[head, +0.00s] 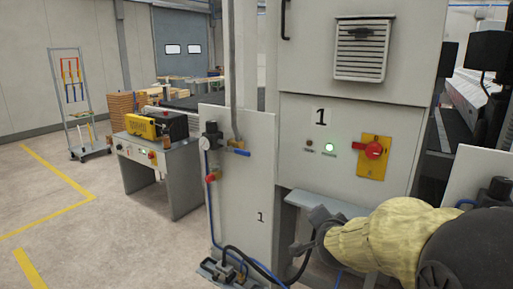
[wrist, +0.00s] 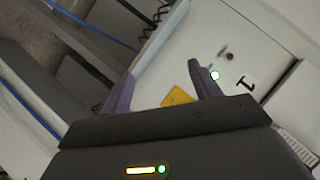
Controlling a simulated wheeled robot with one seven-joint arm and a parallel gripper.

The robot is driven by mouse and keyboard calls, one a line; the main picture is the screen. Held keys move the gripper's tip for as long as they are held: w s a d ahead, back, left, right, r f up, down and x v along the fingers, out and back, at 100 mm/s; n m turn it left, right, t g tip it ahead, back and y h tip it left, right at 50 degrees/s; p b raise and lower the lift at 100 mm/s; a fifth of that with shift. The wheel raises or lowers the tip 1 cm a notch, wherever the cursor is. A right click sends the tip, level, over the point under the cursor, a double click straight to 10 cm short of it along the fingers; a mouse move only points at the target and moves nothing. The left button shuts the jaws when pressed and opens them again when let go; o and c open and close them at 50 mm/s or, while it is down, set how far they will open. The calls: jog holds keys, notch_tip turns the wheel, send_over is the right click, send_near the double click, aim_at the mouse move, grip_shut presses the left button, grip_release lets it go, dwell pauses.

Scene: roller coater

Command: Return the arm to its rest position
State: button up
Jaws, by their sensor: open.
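My arm, in a pale yellow sleeve, reaches in from the lower right of the head view. The dark end of it with my gripper (head: 318,222) is in front of the cabinet's lower part, below the switch panel. In the wrist view my gripper (wrist: 163,86) has its two grey-purple fingers spread apart, with nothing between them but the panel beyond. A yellow plate (wrist: 177,97) shows between the fingers, partly hidden. In the head view the red rotary switch (head: 373,150) sits on its yellow plate (head: 372,172), apart from my gripper.
The grey cabinet (head: 312,185) marked 1 has a lit green lamp (head: 331,146). A narrow panel (head: 258,180) with a blue-handled valve (head: 236,151) and hoses stands left of my gripper. A grey bench (head: 185,172) is farther left.

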jog(key=s+a+f+n+g+y, duration=0.1)
jog(key=s+a+f+n+g, duration=0.1)
jog(key=s+f+n+g, duration=0.55)
jog(key=s+a+f+n+g+y, duration=0.1)
jog(key=s+f+n+g, duration=0.25)
jog(key=s+f, duration=0.7)
notch_tip(320, 180, up, 19)
jog(key=s+p, duration=0.2)
jog(key=p, duration=1.4)
jog(key=shift+s+a+n+t+p, duration=0.15)
jog(key=shift+s+n+t+p, duration=0.15)
jog(key=shift+s+t+p, duration=0.1)
